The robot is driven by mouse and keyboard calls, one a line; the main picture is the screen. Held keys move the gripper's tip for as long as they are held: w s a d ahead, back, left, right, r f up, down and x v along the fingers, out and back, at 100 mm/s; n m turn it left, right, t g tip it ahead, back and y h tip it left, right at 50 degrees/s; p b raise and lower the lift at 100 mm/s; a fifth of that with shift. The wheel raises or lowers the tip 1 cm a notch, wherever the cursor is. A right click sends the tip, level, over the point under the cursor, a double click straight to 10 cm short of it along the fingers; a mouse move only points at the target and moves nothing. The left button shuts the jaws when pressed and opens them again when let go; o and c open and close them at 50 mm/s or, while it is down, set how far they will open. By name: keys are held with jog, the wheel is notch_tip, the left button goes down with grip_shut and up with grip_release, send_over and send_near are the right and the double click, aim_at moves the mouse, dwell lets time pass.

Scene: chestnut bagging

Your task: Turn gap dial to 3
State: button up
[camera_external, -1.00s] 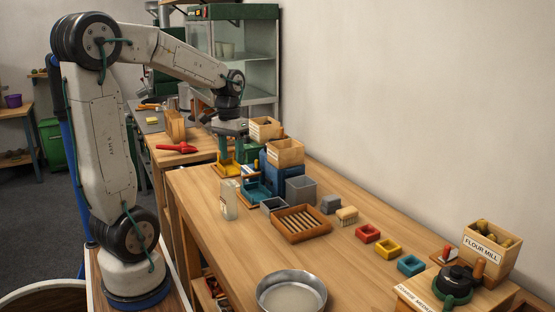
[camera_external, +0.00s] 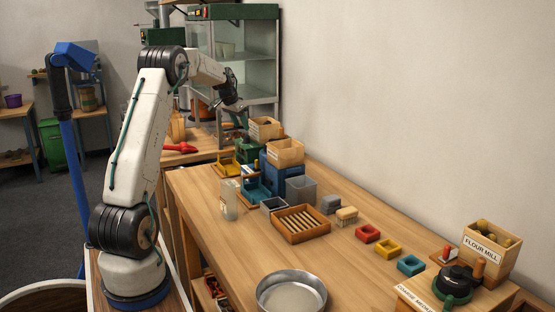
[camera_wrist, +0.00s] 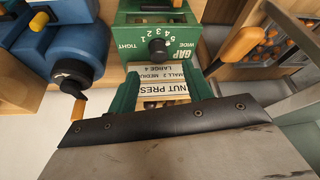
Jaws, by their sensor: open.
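The gap dial (camera_wrist: 157,47) is a black knob on the green nut press (camera_wrist: 127,42), at the upper middle of the wrist view. Numbers 5 to 1 arc above it, between TIGHT and WIDE. I cannot read its setting. My gripper (camera_wrist: 162,76) is open and empty, its two green fingers pointing toward the dial from just below it in the picture. The fingers look apart from the knob. A label reading NUT PRESS and a size list shows between them. In the external view my gripper (camera_external: 240,120) is above the green press (camera_external: 246,153), at the bench's far end.
A blue machine (camera_wrist: 62,50) with a crank stands left of the press. A wooden bin (camera_wrist: 250,62) with an orange-handled tool is at right. In the external view, a wooden bin (camera_external: 285,152) and a grey container (camera_external: 300,189) stand close by. The front bench is partly clear.

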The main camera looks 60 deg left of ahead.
aim_at(247, 139)
jog(key=x, duration=0.6)
jog(key=shift+w+f, duration=0.1)
jog(key=shift+f, duration=0.1)
jog(key=c, duration=1)
